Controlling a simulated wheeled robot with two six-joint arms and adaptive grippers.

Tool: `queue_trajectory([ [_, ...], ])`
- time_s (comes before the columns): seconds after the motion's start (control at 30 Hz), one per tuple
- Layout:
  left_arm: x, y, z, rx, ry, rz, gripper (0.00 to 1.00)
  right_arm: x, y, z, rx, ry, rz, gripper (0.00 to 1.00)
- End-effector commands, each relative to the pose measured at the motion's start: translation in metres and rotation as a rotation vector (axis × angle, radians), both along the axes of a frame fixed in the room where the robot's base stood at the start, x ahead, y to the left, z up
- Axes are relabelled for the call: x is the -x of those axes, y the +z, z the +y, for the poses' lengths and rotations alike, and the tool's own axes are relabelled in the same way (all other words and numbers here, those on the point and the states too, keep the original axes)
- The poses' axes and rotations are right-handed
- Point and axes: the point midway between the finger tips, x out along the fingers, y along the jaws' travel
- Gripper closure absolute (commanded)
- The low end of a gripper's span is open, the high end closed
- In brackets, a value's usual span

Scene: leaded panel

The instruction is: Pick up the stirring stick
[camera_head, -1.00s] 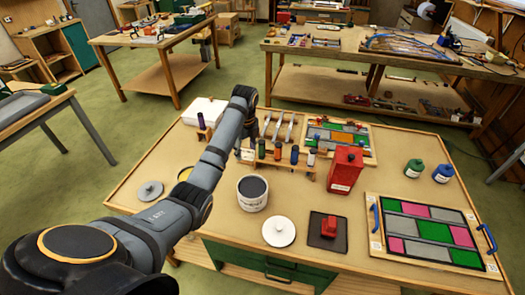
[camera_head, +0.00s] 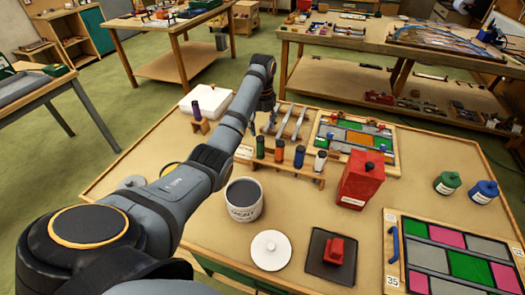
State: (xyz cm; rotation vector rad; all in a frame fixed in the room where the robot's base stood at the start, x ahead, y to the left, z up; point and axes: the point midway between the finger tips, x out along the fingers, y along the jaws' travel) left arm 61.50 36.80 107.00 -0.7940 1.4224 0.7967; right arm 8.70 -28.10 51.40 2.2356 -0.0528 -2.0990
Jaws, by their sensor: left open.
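My left arm reaches in from the left over the table, and its open left gripper (camera_head: 266,105) points down near the left end of a row of upright grey tools (camera_head: 284,122). The fingers are small and dark here, and I cannot tell whether they touch a tool. I cannot pick out the stirring stick with certainty; it may be among these tools or hidden behind my arm. A white cement tub (camera_head: 243,200) with dark grey contents stands in front of the bottle rack. My right gripper is out of view.
A wooden rack (camera_head: 290,172) holds several small bottles. A red can (camera_head: 361,178), a white lid (camera_head: 271,250), a red block on a dark pad (camera_head: 334,252) and coloured panels (camera_head: 455,255) stand around it. A white box (camera_head: 205,104) is at the back left.

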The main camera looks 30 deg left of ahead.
Motion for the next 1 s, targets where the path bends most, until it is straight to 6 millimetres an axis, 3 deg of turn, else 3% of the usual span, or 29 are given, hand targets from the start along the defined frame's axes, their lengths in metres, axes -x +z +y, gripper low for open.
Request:
queue_trajectory([
  [0.23,0.002,-0.038,0.000,0.000,0.000,0.005,0.42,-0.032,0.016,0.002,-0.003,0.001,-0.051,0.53],
  [0.47,0.004,-0.048,0.000,0.000,0.000,0.005,0.42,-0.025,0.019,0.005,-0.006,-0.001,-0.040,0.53],
  [0.6,0.011,-0.068,0.000,0.001,0.000,0.006,0.42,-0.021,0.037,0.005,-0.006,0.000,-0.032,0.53],
  [0.77,0.011,-0.093,0.000,0.001,0.000,0.004,0.42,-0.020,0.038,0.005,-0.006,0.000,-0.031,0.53],
  [1.0,0.011,-0.097,0.000,0.000,0.000,0.001,0.42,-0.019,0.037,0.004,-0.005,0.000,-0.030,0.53],
])
